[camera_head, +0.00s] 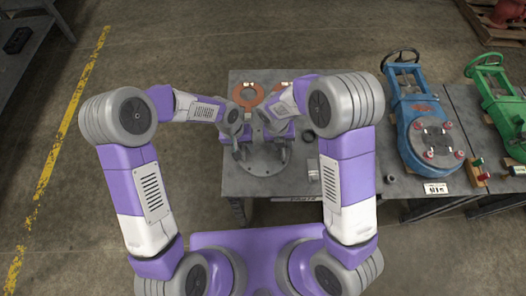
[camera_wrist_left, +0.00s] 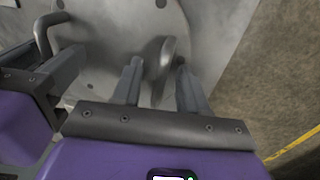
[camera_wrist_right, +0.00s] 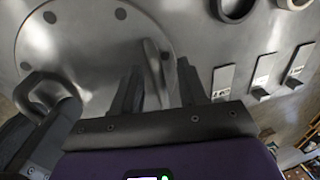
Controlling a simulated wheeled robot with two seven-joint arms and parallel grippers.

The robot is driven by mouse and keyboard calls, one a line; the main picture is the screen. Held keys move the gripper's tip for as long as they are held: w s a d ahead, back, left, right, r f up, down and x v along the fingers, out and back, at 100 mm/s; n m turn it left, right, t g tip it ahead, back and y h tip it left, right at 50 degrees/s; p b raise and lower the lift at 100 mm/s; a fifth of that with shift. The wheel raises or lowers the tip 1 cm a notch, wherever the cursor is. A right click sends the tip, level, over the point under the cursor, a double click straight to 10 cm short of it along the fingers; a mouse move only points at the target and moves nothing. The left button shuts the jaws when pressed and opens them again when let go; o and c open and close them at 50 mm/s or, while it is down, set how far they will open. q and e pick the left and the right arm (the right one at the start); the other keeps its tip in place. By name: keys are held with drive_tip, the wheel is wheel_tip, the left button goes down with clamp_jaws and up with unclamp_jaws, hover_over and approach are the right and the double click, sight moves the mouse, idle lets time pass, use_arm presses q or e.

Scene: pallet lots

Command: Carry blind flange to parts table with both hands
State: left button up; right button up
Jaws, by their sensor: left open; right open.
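The blind flange (camera_head: 262,168) is a grey round disc with bolt holes and two upright handles, lying flat on a grey table (camera_head: 235,185). It also shows in the left wrist view (camera_wrist_left: 110,25) and the right wrist view (camera_wrist_right: 85,50). My left gripper (camera_head: 241,153) is open, its fingers on either side of one handle (camera_wrist_left: 167,60). My right gripper (camera_head: 281,150) is open, its fingers on either side of the other handle (camera_wrist_right: 153,72). Neither gripper is closed on its handle. My arms and wrists hide part of the disc in the head view.
Orange rings (camera_head: 247,95) lie at the table's far side. Dark rings (camera_wrist_right: 235,8) and small labelled blocks (camera_wrist_right: 262,75) lie right of the flange. A blue valve (camera_head: 412,110) and a green valve (camera_head: 505,110) stand on tables to the right. Floor is clear at left.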

drive_tip(key=shift+r, duration=0.15)
use_arm(q)
wheel_tip(320, 180, up, 12)
drive_tip(key=a, duration=0.2)
drive_tip(key=shift+f, duration=0.25)
use_arm(e)
wheel_tip(320, 180, up, 12)
drive_tip(key=a, duration=0.2)
drive_tip(key=shift+a+f, duration=0.2)
use_arm(q)
drive_tip(key=shift+w+a, duration=0.1)
